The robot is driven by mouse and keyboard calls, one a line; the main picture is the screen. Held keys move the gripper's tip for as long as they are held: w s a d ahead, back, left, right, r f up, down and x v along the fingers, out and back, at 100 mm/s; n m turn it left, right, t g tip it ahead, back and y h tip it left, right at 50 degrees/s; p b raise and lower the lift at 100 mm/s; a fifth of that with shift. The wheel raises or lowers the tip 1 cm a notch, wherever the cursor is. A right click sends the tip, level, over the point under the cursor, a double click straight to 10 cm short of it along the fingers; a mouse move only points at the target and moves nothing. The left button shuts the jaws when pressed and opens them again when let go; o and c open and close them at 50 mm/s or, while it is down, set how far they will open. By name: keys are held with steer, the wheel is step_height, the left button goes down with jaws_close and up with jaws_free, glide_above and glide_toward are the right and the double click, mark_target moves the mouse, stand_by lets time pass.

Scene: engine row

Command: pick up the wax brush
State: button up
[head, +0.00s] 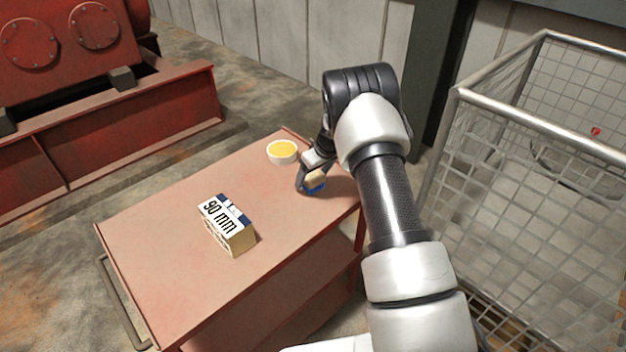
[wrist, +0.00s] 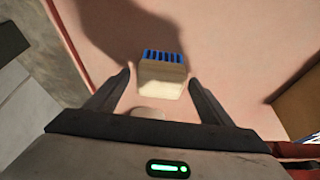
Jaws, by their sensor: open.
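The wax brush (wrist: 163,78) has a pale wooden block and a row of blue bristles. In the wrist view it lies between the two dark fingers of my gripper (wrist: 158,76), with a visible gap on each side. In the head view the brush (head: 315,183) is at the far right part of the cart top, partly hidden by my gripper. My gripper is open and reaches down around it. I cannot tell how far the fingertips are above the cart top.
The red cart (head: 150,255) carries a white bowl of yellow wax (head: 283,151) behind the brush and a box marked 90 mm (head: 228,226) to its front left. A wire mesh cage (head: 530,190) stands at the right. A red engine (head: 70,45) is at the back left.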

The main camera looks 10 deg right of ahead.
mark_target(313, 174)
steer(key=c, duration=1.2)
steer(key=shift+r, duration=0.1)
step_height(313, 174, up, 10)
steer(key=shift+f+b, duration=0.1)
steer(key=shift+b, duration=0.55)
steer(key=o, duration=0.4)
steer(key=shift+c, duration=1.1)
